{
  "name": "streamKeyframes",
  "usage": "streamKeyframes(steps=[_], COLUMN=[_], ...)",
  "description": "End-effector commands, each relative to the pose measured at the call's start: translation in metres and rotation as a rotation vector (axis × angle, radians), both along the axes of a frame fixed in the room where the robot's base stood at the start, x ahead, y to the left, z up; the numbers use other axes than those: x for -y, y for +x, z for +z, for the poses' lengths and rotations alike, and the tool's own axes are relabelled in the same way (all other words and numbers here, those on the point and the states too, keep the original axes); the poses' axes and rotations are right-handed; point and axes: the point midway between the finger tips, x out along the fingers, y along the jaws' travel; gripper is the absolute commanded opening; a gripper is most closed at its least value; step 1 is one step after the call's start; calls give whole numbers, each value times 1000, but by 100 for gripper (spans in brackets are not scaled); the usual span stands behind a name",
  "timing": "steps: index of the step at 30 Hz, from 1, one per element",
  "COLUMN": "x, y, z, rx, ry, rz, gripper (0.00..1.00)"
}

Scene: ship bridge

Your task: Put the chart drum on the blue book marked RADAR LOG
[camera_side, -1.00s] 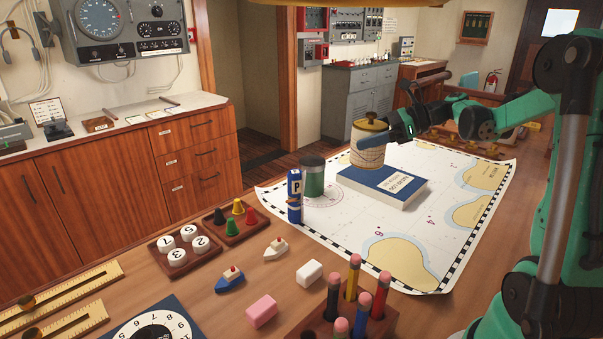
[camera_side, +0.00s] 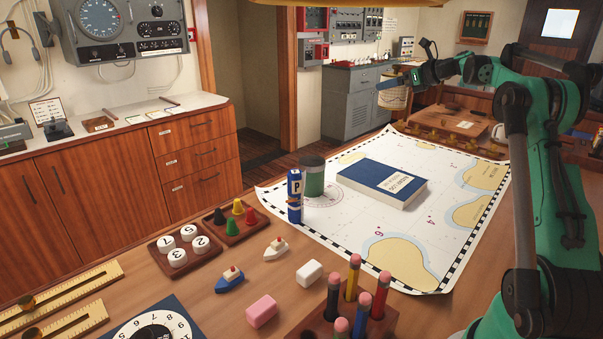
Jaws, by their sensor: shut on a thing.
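The chart drum (camera_side: 394,99), a cream cylinder, hangs in the air beyond the far edge of the chart sheet in the picture. My gripper (camera_side: 402,79) is shut on it near its top and hides part of it. The blue book (camera_side: 382,184) lies flat on the chart sheet, with nothing on top of it. Its cover has a pale label and light lettering turned away from this view, too small to read surely. The drum is well clear of the book, up and behind it.
A green jar with a dark lid (camera_side: 313,177) and a blue cylinder marked P (camera_side: 295,197) stand left of the book. The chart sheet (camera_side: 335,232) is bare in front of the book. A pencil block (camera_side: 377,327) is nearer. A brown case (camera_side: 452,124) lies behind.

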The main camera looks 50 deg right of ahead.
Motion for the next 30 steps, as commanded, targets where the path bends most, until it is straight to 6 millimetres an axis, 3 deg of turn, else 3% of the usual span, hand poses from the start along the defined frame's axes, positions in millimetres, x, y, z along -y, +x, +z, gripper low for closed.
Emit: streamKeyframes(steps=[4,15,30], x=[2,1,1], y=[0,0,0], z=[-27,-131,-193], rx=[1,1,1], ry=[0,0,-1], rz=[-8,-5,-4], gripper=[24,24,24])
